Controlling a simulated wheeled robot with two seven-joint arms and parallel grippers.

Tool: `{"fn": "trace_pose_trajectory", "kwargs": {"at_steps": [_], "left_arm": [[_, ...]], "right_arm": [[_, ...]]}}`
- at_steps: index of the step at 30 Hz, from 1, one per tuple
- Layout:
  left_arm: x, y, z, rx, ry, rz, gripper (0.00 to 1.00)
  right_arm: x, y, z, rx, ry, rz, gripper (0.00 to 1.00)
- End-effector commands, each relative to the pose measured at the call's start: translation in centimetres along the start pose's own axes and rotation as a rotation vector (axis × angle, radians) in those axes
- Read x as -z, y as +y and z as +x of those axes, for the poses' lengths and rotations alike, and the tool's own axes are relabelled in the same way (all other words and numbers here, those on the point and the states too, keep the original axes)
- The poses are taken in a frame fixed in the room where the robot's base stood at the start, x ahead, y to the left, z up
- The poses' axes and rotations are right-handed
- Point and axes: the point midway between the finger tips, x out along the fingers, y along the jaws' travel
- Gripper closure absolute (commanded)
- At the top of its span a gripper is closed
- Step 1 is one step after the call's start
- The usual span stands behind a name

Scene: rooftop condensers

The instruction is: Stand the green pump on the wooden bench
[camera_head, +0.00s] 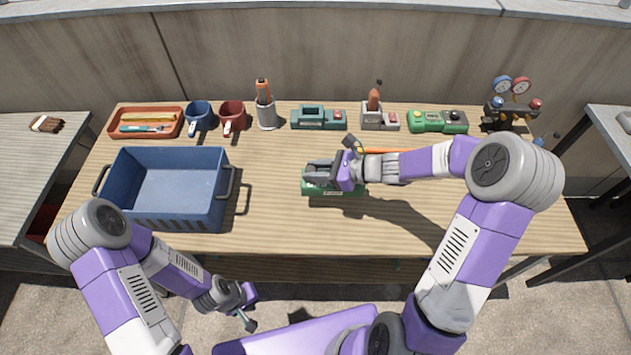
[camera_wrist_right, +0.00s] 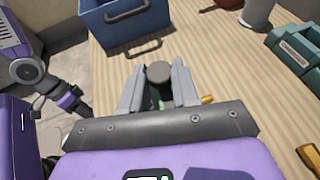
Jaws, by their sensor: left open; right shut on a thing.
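The green pump (camera_head: 333,191) is at the middle of the wooden bench (camera_head: 270,215), largely covered by my right gripper (camera_head: 322,174). In the right wrist view, the right gripper's fingers (camera_wrist_right: 158,88) are shut around the pump, whose dark round top (camera_wrist_right: 157,71) shows between them. The pump's base looks to be at or just above the bench top; I cannot tell whether it touches. My left gripper (camera_head: 246,306) is open and empty, low in front of the bench's front edge.
A blue crate (camera_head: 165,215) stands at left. Along the back are an orange tray (camera_head: 112,125), blue mug (camera_head: 199,115), red mug (camera_head: 233,115), tool cup (camera_head: 267,114), teal device (camera_head: 319,119), grey device (camera_head: 379,117), green device (camera_head: 438,122) and gauges (camera_head: 509,105). The front middle is clear.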

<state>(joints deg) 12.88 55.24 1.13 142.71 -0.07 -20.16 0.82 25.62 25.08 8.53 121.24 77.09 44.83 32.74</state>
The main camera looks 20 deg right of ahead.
Motion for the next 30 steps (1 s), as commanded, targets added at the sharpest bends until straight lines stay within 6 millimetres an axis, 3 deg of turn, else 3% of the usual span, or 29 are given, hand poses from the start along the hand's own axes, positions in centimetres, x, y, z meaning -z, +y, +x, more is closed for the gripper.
{"fn": "trace_pose_trajectory", "kwargs": {"at_steps": [1, 8, 15, 27, 28, 30], "left_arm": [[0.0, -0.2, 0.6, 0.0, 0.0, 0.0, 0.56], [0.1, -0.4, 1.1, 0.0, 0.0, 0.0, 0.56], [0.1, -0.8, 2.3, 0.0, 0.0, 0.0, 0.56], [0.1, -0.9, 2.5, 0.0, 0.0, 0.0, 0.56], [0.1, -0.9, 2.5, 0.0, 0.0, 0.0, 0.56], [0.1, -0.9, 2.4, 0.0, 0.0, 0.0, 0.56]], "right_arm": [[1.0, 0.0, 0.5, -0.002, -0.002, 0.001, 1.0], [2.5, 0.0, 1.1, 0.0, -0.003, -0.002, 1.0], [5.4, 0.0, 2.3, 0.0, -0.003, 0.0, 1.0], [5.9, 0.0, 2.5, 0.0, -0.003, -0.003, 1.0], [6.0, 0.0, 2.5, 0.001, -0.001, -0.001, 0.67], [5.9, 0.0, 2.5, 0.001, -0.001, -0.001, 0.56]]}}
